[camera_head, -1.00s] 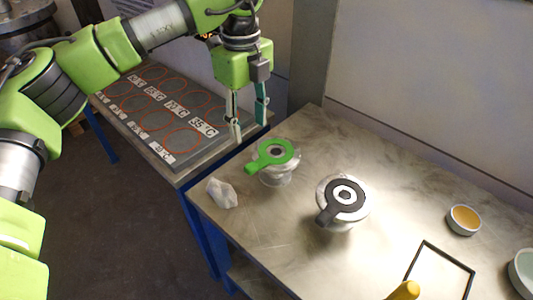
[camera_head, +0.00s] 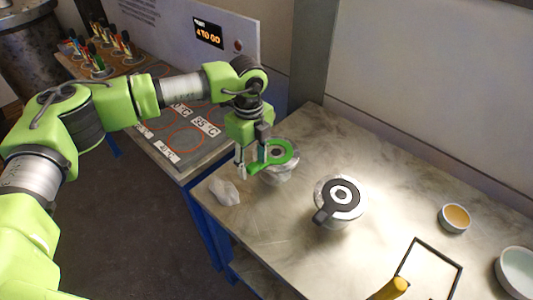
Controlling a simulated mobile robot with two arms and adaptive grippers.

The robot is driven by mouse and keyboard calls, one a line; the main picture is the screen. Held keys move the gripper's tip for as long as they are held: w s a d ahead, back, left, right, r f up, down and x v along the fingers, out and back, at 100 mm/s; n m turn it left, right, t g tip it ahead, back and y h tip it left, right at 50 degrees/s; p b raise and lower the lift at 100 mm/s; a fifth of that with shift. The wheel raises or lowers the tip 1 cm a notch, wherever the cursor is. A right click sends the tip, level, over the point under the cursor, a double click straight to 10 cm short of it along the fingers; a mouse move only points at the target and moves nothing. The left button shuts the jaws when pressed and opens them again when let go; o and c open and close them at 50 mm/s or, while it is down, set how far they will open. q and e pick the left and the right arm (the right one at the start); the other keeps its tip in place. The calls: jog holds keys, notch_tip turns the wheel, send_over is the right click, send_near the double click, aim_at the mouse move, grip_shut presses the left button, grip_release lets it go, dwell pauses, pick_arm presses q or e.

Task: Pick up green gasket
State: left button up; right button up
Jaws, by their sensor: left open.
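The green gasket (camera_head: 284,153) is a flat ring with a tab, lying on top of a clear flanged vessel (camera_head: 281,175) near the left end of the metal table. My left gripper (camera_head: 251,170) points down with its fingers apart, at the gasket's tab on the left side of the ring. The fingers hide most of the tab. I cannot tell whether they touch it. My right gripper is not in view.
A second vessel (camera_head: 337,221) with a dark gasket (camera_head: 341,196) stands to the right. A crumpled white piece (camera_head: 224,191) lies at the left table edge. A bowl of orange contents (camera_head: 455,218), a pale bowl (camera_head: 517,270), a black frame (camera_head: 440,254) and a yellow object (camera_head: 389,289) are farther right.

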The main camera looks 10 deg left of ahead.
pick_arm(q)
jog(key=shift+f, duration=0.25)
jog(key=c, duration=1.2)
jog(key=shift+r, duration=0.2)
